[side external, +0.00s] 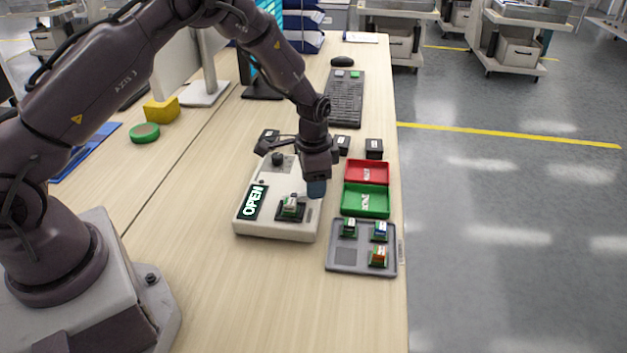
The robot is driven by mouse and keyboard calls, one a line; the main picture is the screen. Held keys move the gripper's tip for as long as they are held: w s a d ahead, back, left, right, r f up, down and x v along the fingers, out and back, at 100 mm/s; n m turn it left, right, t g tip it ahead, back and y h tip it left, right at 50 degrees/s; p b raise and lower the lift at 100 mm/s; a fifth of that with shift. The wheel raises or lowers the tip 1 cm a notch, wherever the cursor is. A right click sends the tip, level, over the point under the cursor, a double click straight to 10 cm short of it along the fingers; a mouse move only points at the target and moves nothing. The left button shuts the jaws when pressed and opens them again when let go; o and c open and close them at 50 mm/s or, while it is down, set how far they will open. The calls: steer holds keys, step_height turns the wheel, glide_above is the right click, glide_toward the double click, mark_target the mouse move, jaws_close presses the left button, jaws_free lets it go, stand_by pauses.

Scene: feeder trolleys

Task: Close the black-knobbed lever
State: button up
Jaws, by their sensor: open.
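A light grey device (247,225) stands on the bench with a dark display (257,201) that reads "OPEN". What looks like the lever's black knob (278,159) shows near the device's far end; the rest of the lever is hard to make out. A small block with a pale top (290,204) sits in a dark socket on the device's near half. My gripper (291,168) is open above the device's far half, with one finger to the left of the knob and one to the right. Whether it touches the knob I cannot tell.
Right of the device are a red bin (367,163), a green bin (378,213) and a grey tray (345,270) with several small blocks. Small black blocks (374,148) and a keyboard (345,112) lie behind. Bench left of the device is clear.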

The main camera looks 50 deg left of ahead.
mark_target(297, 187)
jaws_close()
steer(key=shift+a+n, duration=0.1)
steer(key=shift+n, duration=0.2)
steer(key=n, duration=0.1)
steer(key=a+n, duration=0.1)
steer(key=shift+w+n, duration=0.15)
steer(key=shift+n, duration=0.25)
steer(key=n, duration=0.2)
steer(key=a+n, duration=0.1)
steer(key=shift+a+n, duration=0.2)
steer(key=shift+n, duration=0.2)
steer(key=n, duration=0.2)
steer(key=a+n, duration=0.1)
steer(key=shift+s+a, duration=0.1)
steer(key=shift+s, duration=0.15)
steer(key=shift+s+a+n, duration=0.2)
steer(key=shift+a+n, duration=0.05)
steer(key=shift+n, duration=0.7)
steer(key=shift+s+a+n, duration=0.15)
steer(key=shift+a+n, duration=0.1)
steer(key=shift+n, duration=0.7)
